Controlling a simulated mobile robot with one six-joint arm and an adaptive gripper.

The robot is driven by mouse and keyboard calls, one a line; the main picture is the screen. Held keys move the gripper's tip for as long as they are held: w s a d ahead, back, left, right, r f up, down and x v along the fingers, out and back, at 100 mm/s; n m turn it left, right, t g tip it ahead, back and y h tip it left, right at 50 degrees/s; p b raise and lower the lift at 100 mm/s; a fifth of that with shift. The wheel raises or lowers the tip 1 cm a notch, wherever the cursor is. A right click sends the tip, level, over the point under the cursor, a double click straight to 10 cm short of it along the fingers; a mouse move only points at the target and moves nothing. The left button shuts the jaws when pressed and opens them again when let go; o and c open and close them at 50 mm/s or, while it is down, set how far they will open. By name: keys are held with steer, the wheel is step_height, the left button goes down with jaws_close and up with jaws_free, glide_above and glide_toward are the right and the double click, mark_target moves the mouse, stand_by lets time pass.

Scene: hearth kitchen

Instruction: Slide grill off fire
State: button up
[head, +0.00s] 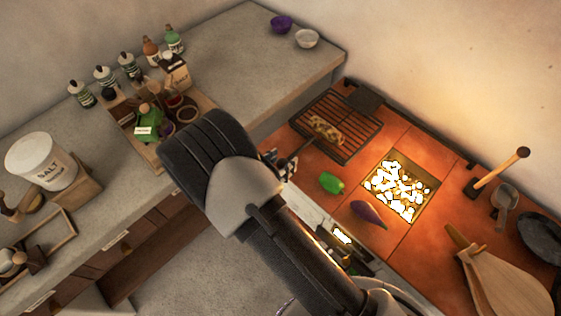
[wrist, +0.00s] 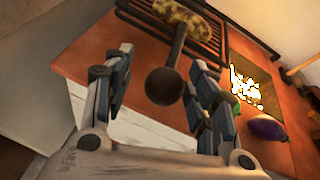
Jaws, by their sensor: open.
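The black grill (head: 345,110) lies on the orange tiled hearth, to the upper left of the fire pit and apart from it. A browned piece of food (head: 325,130) sits on its bars. The fire pit (head: 431,186) holds bright glowing coals. My gripper (head: 279,165) is by the grill's handle end, partly hidden behind my arm in the head view. In the wrist view my gripper (wrist: 162,66) is open, with the grill handle (wrist: 177,48) and its dark ball end (wrist: 165,86) showing between the fingers. I cannot tell whether the fingers touch it.
A wooden bellows (head: 505,285) and a ladle (head: 503,200) lie at right. The stone counter (head: 235,55) stands left of the hearth.

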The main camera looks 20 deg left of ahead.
steer(key=v, duration=1.2)
steer(key=shift+d, duration=0.15)
steer(key=w+d+r+m+g+h, duration=0.2)
steer(key=w+d+r+m+g, duration=0.15)
steer(key=d+r+m, duration=0.6)
steer(key=w+d+r+m+g+h, duration=0.2)
steer(key=d+r+m+g, duration=0.4)
steer(key=d, duration=0.6)
steer(key=s+d+r+m+t+y, duration=0.1)
steer(key=s+d+r+m+y, duration=0.6)
steer(key=s+d+r+m, duration=0.5)
steer(key=shift+s+d+r+m+y, duration=0.35)
steer(key=shift+d+m, duration=0.35)
steer(key=shift+m, duration=3.15)
